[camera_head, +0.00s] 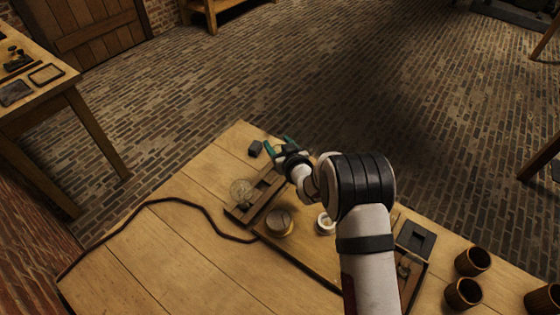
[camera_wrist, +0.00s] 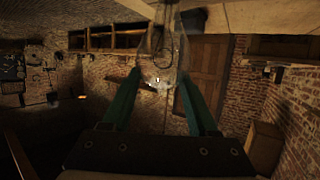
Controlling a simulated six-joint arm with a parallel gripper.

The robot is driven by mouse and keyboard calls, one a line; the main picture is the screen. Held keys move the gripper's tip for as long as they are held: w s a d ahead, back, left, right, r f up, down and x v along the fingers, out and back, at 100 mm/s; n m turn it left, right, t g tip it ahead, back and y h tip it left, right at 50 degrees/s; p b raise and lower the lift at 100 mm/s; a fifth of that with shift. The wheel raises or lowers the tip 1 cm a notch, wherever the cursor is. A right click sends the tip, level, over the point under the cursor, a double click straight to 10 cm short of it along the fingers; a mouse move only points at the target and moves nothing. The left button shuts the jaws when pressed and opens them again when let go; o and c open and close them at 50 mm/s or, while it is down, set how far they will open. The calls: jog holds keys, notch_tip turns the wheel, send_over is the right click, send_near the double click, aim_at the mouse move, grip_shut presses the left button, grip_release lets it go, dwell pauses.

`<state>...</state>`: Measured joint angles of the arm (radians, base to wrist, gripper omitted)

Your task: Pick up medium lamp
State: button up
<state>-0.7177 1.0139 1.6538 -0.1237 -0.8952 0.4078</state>
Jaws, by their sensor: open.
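My gripper (camera_head: 277,145) is open near the far corner of the table, its teal fingers spread. In the wrist view my gripper (camera_wrist: 158,78) has a finger on each side of a clear glass, bulb-like thing (camera_wrist: 163,45). This glass looks like a lamp with a wire loop inside and appears upside down, below the table wood at the top. I cannot tell whether the fingers touch it. In the head view a clear round glass thing (camera_head: 242,190) stands left of the wooden rack; I cannot tell whether it is the medium lamp.
A wooden rack (camera_head: 258,197), a round jar (camera_head: 279,222) and a white ring-like cup (camera_head: 326,223) are close to my arm. A small dark block (camera_head: 255,148) sits left of my gripper. Brown cups (camera_head: 472,262) stand at right. The table's left part is mostly clear, crossed by a cord (camera_head: 205,212).

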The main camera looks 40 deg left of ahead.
jog(key=shift+x, duration=0.85)
grip_shut()
jog(key=shift+s, duration=0.1)
